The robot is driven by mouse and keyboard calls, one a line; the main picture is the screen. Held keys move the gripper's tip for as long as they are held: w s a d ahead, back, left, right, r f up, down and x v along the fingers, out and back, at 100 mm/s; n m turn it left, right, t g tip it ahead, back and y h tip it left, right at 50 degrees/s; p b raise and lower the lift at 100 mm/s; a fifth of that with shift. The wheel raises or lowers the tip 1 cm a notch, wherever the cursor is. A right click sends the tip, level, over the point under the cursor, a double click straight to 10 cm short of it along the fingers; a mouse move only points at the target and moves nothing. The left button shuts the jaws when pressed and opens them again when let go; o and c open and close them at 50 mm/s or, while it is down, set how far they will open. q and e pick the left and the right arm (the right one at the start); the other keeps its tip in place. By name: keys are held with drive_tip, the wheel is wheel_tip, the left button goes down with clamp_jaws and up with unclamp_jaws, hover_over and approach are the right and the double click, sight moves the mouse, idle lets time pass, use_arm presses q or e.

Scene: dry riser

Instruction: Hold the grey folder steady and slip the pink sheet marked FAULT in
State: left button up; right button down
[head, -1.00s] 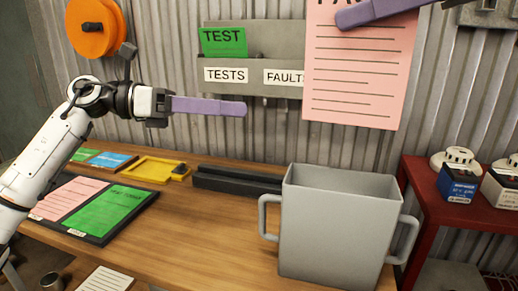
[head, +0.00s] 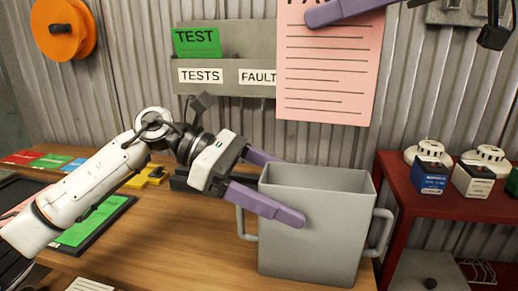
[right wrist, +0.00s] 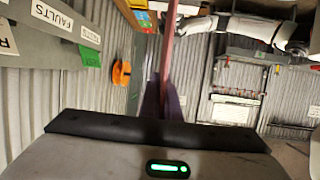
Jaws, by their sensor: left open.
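The grey folder (head: 312,235), open-topped with two side handles, stands upright on the bench. My left gripper (head: 283,188) is open at its upper left. One finger overlaps the front face and the other passes toward the back, partly hidden; I cannot tell whether they touch it. The pink sheet (head: 330,75) hangs upright above and behind the folder, apart from it. Its heading is cut off by the picture's top edge. My right gripper (head: 345,10) is shut on the sheet's top. The right wrist view shows the sheet edge-on (right wrist: 169,50) between the purple fingers (right wrist: 166,95).
A grey wall rack (head: 255,45) labelled TESTS and FAULTS holds a green TEST sheet (head: 197,42). A red side table (head: 400,185) with detectors and boxes stands at right. A black board with a green sheet (head: 95,220) and a yellow tray (head: 148,176) lie at left.

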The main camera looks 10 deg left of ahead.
sight(344, 69)
use_arm(q)
drive_tip(key=shift+x, duration=1.4)
drive_tip(key=c, duration=1.3)
use_arm(e)
drive_tip(key=shift+n+g, duration=0.6)
drive_tip(key=shift+g, duration=0.1)
drive_tip(key=shift+d+f, duration=0.15)
drive_tip(key=shift+f, duration=3.5)
wheel_tip(344, 69, down, 11)
